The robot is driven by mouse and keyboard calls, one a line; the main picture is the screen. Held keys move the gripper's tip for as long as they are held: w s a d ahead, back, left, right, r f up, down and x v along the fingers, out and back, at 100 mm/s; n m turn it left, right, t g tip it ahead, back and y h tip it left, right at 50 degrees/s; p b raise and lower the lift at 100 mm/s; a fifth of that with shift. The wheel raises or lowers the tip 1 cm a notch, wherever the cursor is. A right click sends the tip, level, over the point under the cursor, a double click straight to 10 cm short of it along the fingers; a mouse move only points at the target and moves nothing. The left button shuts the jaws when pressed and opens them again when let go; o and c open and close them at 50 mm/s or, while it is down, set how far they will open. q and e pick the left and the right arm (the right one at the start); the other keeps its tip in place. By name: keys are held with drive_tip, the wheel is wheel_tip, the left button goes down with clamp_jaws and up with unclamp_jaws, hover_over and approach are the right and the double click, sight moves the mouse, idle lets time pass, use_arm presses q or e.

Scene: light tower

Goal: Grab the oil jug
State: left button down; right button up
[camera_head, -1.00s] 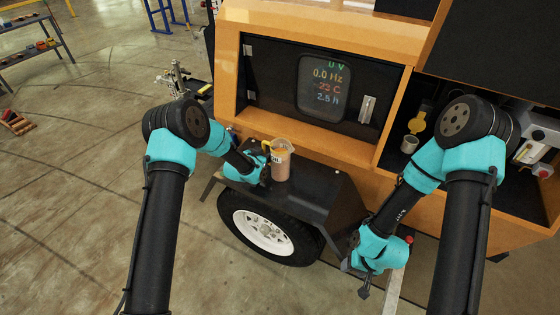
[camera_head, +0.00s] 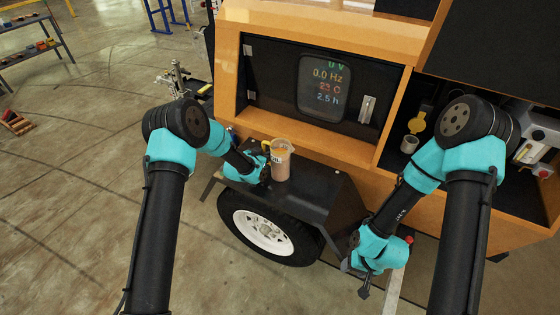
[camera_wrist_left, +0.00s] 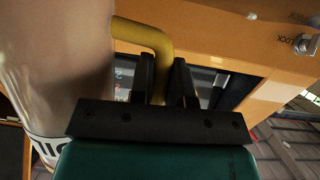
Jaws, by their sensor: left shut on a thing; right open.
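The oil jug (camera_head: 281,161) is a translucent jug with brownish contents and a yellow handle. It stands upright on the black fender of the orange light tower. My left gripper (camera_head: 262,153) is at the jug's left side, on the handle. In the left wrist view, the two black fingers of my left gripper (camera_wrist_left: 162,82) are shut on the yellow handle (camera_wrist_left: 150,38), with the jug's pale body (camera_wrist_left: 55,65) close on the left. My right gripper (camera_head: 356,278) is low at the right of the fender, open and away from the jug.
The light tower's orange housing (camera_head: 228,70) rises behind the jug, with a lit display (camera_head: 326,88). An open bay at right holds a grey cup-like opening (camera_head: 409,144) and a yellow cap (camera_head: 417,122). A wheel (camera_head: 266,232) is below the fender. Open floor lies at left.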

use_arm(q)
drive_tip(key=shift+r, duration=0.3)
idle(0.4)
drive_tip(key=shift+r, duration=1.45)
drive_tip(key=s+d+r, duration=0.1)
drive_tip(key=s+d, duration=0.1)
drive_tip(key=s, duration=1.3)
drive_tip(key=shift+s+r, duration=0.3)
drive_tip(key=shift+s, duration=0.05)
